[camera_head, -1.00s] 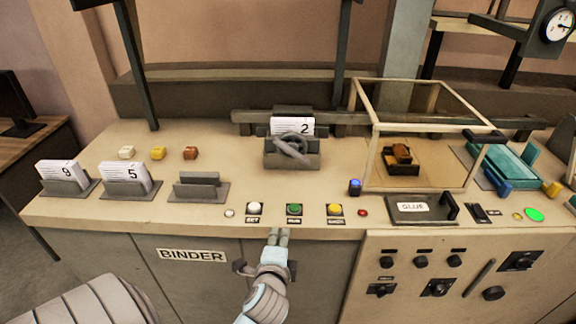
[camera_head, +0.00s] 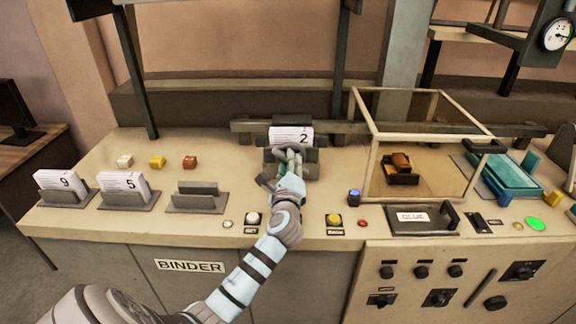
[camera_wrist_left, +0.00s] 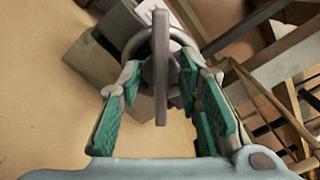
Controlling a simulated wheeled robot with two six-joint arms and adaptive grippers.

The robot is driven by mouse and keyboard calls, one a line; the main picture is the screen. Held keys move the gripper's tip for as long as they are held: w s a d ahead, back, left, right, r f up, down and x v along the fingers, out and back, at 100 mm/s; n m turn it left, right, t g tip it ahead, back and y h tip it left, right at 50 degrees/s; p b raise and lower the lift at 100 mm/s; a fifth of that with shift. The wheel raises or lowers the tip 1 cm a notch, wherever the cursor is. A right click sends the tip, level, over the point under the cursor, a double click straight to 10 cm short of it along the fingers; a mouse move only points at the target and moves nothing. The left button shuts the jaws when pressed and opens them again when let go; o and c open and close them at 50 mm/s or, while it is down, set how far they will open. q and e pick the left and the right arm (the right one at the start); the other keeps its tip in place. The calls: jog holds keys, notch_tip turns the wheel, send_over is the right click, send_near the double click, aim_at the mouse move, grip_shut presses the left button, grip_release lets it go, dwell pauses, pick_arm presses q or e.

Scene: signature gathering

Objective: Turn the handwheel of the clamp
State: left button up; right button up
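The clamp (camera_head: 310,170) is a dark grey block at the middle of the bench, with a white card stack marked 2 (camera_head: 290,135) standing in it. In the head view the handwheel is mostly hidden behind my left gripper (camera_head: 291,160), which is at the clamp's front. In the left wrist view this gripper (camera_wrist_left: 162,98) is open, its green-padded fingers on either side of the rim with gaps. I cannot tell whether either finger touches it. My right gripper is not in view.
Card holders marked 9 (camera_head: 62,185) and 5 (camera_head: 124,185) and an empty holder (camera_head: 198,198) stand at the left. Buttons, among them a yellow one (camera_head: 333,219), line the front edge. A glass case (camera_head: 370,155) stands right of the clamp.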

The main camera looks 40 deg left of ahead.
pick_arm(q)
jog(key=shift+r, duration=0.1)
jog(key=shift+c, duration=0.4)
grip_shut()
jog(key=shift+n, duration=0.3)
jog(key=shift+f+n+b, duration=0.25)
jog(key=shift+n+b, duration=0.85)
jog(key=shift+n, duration=1.45)
jog(key=shift+f+n+b, duration=0.2)
jog(key=shift+n+b, duration=0.9)
jog(key=shift+n, duration=1.4)
jog(key=shift+f+n+b, duration=0.25)
jog(key=shift+n+b, duration=0.85)
jog(key=shift+n, duration=1.45)
